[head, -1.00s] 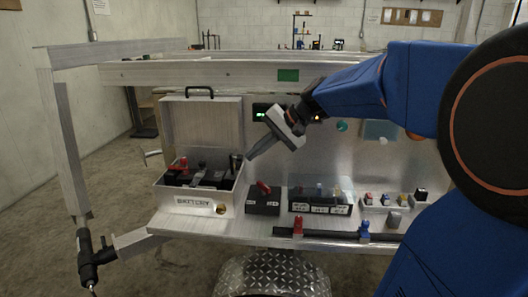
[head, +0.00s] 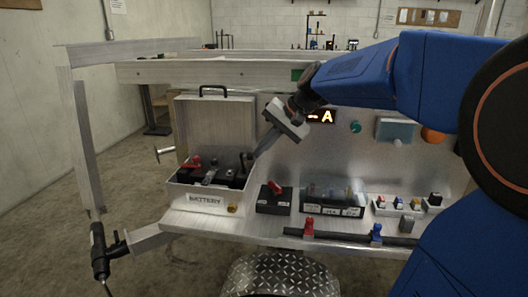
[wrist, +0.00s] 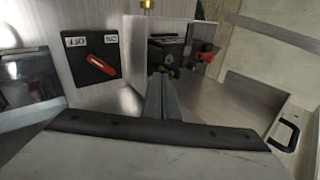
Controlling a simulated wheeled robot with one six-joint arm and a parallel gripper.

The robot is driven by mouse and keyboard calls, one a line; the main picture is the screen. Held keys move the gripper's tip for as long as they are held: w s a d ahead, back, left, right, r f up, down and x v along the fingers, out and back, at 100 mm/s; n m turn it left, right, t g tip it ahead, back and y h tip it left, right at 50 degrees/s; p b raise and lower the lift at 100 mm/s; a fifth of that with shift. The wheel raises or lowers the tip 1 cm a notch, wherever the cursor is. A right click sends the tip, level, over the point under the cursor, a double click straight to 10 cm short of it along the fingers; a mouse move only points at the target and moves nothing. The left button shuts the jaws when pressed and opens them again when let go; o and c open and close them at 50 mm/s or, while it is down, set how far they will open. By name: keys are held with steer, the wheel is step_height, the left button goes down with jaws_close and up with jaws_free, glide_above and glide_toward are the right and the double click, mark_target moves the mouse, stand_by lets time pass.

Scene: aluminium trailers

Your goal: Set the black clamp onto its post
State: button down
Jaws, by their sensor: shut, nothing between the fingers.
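The open metal battery box (head: 179,196) stands at the left of the shelf, with a dark battery inside. A red clamp (head: 192,162) sits at the battery's left; it also shows in the wrist view (wrist: 204,52). A dark upright piece, which looks like the black clamp (head: 243,162), is at the box's right end. My gripper (head: 250,157) points down at it, shut and empty. In the wrist view my fingertips (wrist: 160,80) end close to the dark piece (wrist: 170,60). I cannot tell whether they touch, or whether the clamp sits on its post, which is hidden.
The box's raised lid (head: 215,135) stands behind it. A black box with a red switch (head: 273,190) is to the right, then a clear-covered fuse block (head: 333,198). A black bar with red and blue clamps (head: 345,238) runs along the front edge.

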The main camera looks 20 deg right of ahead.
steer(key=shift+w+a+r+g+h, duration=0.25)
steer(key=shift+w+a+h, duration=0.2)
steer(key=shift+a, duration=0.45)
steer(key=shift+w+a+r+g+h, duration=0.35)
steer(key=shift+w+a, duration=0.25)
steer(key=shift+a, duration=0.25)
steer(key=shift+w+a+r+g+h, duration=0.2)
steer(key=shift+w+a+h, duration=0.25)
steer(key=shift+a, duration=0.45)
steer(key=shift+r, duration=0.15)
steer(key=shift+r, duration=0.65)
steer(key=shift+r, duration=0.1)
steer(key=shift+s+d+r, duration=0.1)
steer(key=shift+d+r, duration=0.1)
steer(key=shift+r, duration=0.05)
steer(key=s+d+v, duration=0.1)
steer(key=v, duration=0.3)
step_height(320, 180, up, 8)
glide_above(241, 154)
steer(key=s+d, duration=0.2)
steer(key=s, duration=0.1)
steer(key=shift+w+d+r, duration=0.15)
steer(key=shift+d, duration=0.05)
